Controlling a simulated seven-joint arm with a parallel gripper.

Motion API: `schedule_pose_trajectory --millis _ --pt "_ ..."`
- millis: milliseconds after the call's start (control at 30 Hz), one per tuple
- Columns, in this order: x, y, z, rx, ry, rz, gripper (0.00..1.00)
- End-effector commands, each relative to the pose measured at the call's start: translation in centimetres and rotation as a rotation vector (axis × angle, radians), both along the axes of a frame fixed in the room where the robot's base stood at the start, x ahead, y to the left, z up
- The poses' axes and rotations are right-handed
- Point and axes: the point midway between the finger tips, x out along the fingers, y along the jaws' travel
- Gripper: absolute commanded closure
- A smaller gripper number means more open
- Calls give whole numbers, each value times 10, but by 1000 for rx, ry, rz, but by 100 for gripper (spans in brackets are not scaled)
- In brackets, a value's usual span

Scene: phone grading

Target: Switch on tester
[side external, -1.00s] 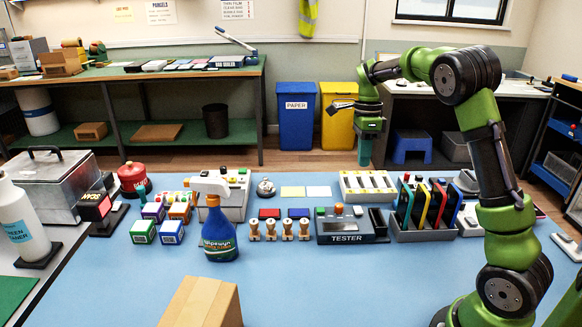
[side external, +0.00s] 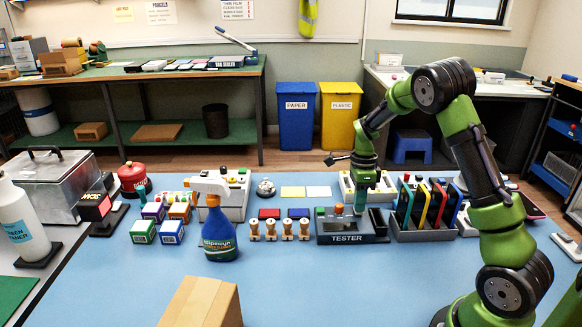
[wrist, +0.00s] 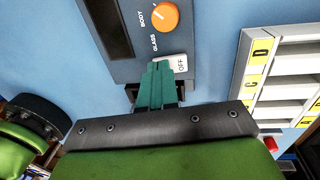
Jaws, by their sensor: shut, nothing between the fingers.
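The tester (side external: 344,230) is a dark grey box with a screen, lying on the blue table and labelled TESTER. In the wrist view its panel (wrist: 126,66) shows an orange knob (wrist: 165,17) between GLASS and BODY marks. A white switch (wrist: 180,63) on the panel reads OFF. My gripper (wrist: 160,70) is shut and empty, its green fingertips over the panel right beside the OFF switch; I cannot tell whether they touch it. In the side view my gripper (side external: 360,208) points down at the tester's right part and hides some of it.
A slotted rack of coloured phones (side external: 424,236) stands just right of the tester. A white sorting tray (side external: 347,186) is behind it. Several wooden stamps (side external: 270,231) stand to its left, with a spray bottle (side external: 219,235) beyond. The front table is clear apart from a cardboard box (side external: 201,303).

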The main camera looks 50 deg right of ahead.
Motion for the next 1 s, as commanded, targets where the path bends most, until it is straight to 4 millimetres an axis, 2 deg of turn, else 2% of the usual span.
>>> schedule_pose_trajectory --millis 567,1000 --pt "-3 4 -10 2 6 3 100" --pt "10 -8 -6 0 0 5 100"
